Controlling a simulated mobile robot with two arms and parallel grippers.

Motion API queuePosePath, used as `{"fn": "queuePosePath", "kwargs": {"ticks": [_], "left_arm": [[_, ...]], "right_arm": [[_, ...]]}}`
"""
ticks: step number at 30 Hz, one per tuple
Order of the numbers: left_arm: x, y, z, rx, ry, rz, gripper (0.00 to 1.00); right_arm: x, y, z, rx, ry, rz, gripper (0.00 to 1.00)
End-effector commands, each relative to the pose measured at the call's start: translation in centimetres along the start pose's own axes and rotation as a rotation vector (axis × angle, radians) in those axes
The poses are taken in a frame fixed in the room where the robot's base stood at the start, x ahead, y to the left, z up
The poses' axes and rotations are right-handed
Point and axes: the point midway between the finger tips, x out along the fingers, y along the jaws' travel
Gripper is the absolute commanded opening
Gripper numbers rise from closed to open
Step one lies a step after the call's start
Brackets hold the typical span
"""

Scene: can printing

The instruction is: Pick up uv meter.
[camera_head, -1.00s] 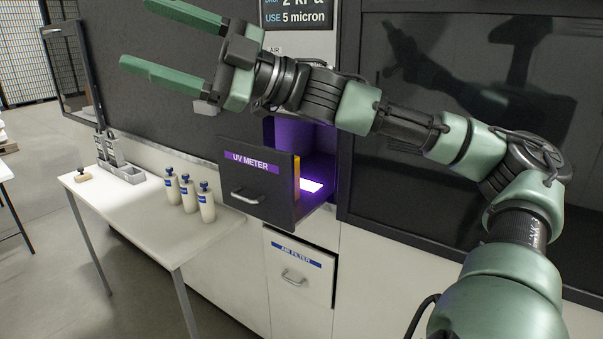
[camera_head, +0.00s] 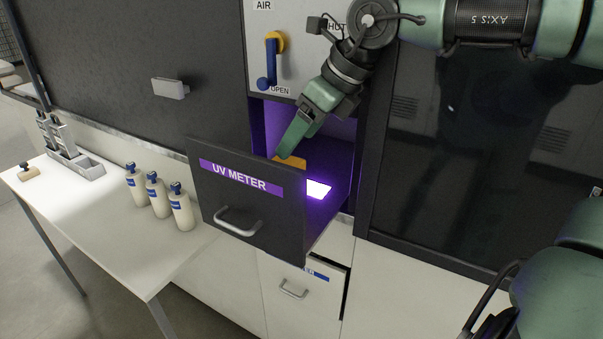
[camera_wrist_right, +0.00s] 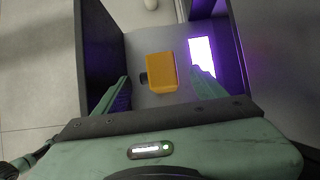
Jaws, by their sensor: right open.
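The uv meter is an orange-yellow block (camera_wrist_right: 162,72) with a dark knob-like part on its left side in the right wrist view. It lies on the floor of the open drawer labelled UV METER (camera_head: 228,202). In the head view only part of the meter (camera_head: 292,162) shows, behind the drawer front and my gripper. My right gripper (camera_head: 284,152) reaches down into the drawer from above. In the right wrist view its open fingers (camera_wrist_right: 160,76) appear on either side of the meter, with gaps; nothing is held. My left gripper is not in view.
A bright violet-white panel (camera_head: 317,189) glows in the drawer beside the meter. The drawer walls (camera_wrist_right: 99,50) stand close around the fingers. A yellow-blue valve handle (camera_head: 270,60) is above. Several white bottles (camera_head: 157,195) stand on the side table (camera_head: 110,235).

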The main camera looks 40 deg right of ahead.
Motion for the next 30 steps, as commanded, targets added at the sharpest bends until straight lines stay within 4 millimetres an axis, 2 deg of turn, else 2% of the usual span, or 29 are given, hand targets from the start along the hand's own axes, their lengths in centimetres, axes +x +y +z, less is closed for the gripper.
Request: {"fn": "queuePosePath", "kwargs": {"ticks": [1, 3, 7, 11, 16, 21, 30], "left_arm": [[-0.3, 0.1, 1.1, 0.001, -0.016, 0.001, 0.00], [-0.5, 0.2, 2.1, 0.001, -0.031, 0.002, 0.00], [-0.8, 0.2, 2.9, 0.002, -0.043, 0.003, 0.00], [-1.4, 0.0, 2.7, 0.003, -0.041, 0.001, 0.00], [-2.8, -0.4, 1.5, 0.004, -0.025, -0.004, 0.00], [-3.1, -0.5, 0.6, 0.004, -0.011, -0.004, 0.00], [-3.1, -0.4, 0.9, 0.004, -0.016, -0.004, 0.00]], "right_arm": [[0.2, 0.2, -0.3, 0.000, 0.018, 0.004, 0.71], [0.8, 0.2, -0.5, 0.001, 0.030, 0.006, 0.71], [2.2, 0.3, -0.6, 0.002, 0.032, 0.008, 0.71], [3.4, 0.2, -0.5, 0.003, 0.030, 0.008, 0.71], [5.6, -0.1, -0.4, 0.004, 0.032, 0.009, 0.71], [7.7, -0.1, -0.5, 0.002, 0.029, 0.009, 0.71], [8.1, 0.0, -0.5, 0.003, 0.024, 0.009, 0.71]]}}
